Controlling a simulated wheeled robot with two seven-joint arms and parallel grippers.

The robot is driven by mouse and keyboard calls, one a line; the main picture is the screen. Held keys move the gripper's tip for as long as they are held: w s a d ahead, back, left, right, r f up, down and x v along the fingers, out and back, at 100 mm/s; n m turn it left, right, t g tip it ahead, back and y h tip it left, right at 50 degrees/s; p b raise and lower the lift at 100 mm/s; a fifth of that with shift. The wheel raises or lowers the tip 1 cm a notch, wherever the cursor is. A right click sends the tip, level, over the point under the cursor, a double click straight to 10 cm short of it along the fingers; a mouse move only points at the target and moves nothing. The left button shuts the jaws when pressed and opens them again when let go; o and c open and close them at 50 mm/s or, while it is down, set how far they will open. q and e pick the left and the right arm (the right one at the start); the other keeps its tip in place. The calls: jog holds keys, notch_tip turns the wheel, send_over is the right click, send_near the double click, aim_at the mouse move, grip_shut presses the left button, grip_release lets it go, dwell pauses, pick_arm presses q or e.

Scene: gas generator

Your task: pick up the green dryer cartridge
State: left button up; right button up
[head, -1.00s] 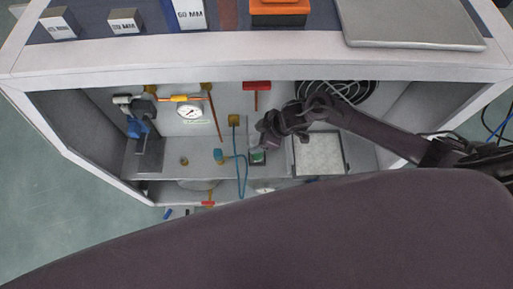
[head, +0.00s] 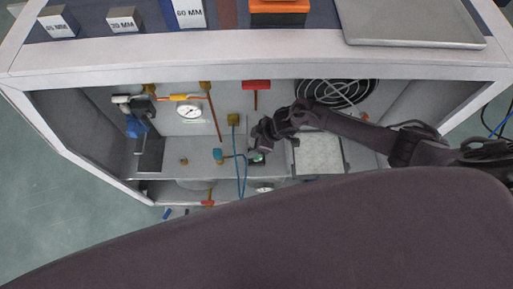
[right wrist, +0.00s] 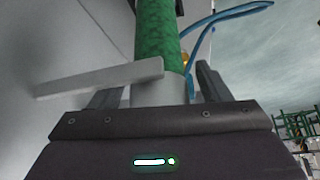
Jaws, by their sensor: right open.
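The green dryer cartridge (right wrist: 157,30) stands in front of my right gripper in the right wrist view: a green cylinder on a pale grey lower part, its top cut off by the frame. My right gripper (right wrist: 158,90) is open, with a finger on each side of the pale lower part; I cannot tell whether either touches it. In the head view my right gripper (head: 260,142) reaches into the cabinet and largely hides the cartridge, leaving only a small green patch (head: 257,157) below it. My left gripper is not in view.
A pale flat bar (right wrist: 95,80) crosses before the left finger in the right wrist view. A blue hose (head: 238,170) runs left of the gripper. A white panelled box (head: 318,155) is to its right. A gauge (head: 189,112) is farther left. The cabinet's top edge (head: 260,70) overhangs.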

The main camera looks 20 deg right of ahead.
jog(key=c, duration=1.3)
jog(key=shift+r, duration=0.15)
